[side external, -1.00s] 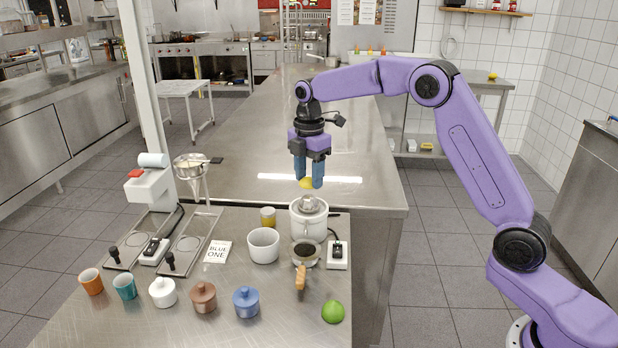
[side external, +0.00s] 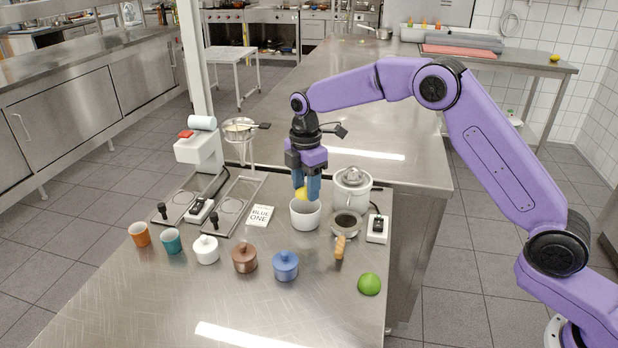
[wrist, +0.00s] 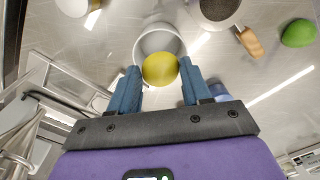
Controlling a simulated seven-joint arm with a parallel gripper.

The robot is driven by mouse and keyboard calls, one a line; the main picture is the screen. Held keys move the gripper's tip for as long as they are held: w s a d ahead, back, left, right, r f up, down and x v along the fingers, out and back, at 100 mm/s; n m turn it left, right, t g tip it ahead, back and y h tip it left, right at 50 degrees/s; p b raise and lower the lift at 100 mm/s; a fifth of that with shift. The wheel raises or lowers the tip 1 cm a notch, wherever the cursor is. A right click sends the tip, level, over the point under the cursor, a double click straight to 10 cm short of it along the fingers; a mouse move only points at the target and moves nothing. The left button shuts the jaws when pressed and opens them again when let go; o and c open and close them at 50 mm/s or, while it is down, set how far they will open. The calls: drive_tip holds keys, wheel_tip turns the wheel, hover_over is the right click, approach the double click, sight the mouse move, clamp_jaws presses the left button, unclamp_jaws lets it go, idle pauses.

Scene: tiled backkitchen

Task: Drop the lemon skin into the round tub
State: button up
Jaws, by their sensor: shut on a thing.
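The lemon skin (side external: 301,194) is a small yellow dome held between the blue fingers of my gripper (side external: 307,189). In the wrist view the lemon skin (wrist: 160,69) shows as a yellow round between the two fingertips (wrist: 160,80). The round tub (side external: 305,216) is white, open and upright on the steel counter. My gripper is shut on the lemon skin just above the tub's mouth. In the wrist view the lemon skin overlaps part of the tub (wrist: 150,42), hiding some of its inside. The exact height over the rim is hard to tell.
A white juicer (side external: 352,188) stands behind right of the tub. A strainer (side external: 346,222) with an orange handle is to its right, beside a switch box (side external: 377,229).

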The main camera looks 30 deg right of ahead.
drive_tip(key=shift+f, duration=0.4)
drive_tip(key=o, duration=1.4)
drive_tip(key=shift+r, duration=2.05)
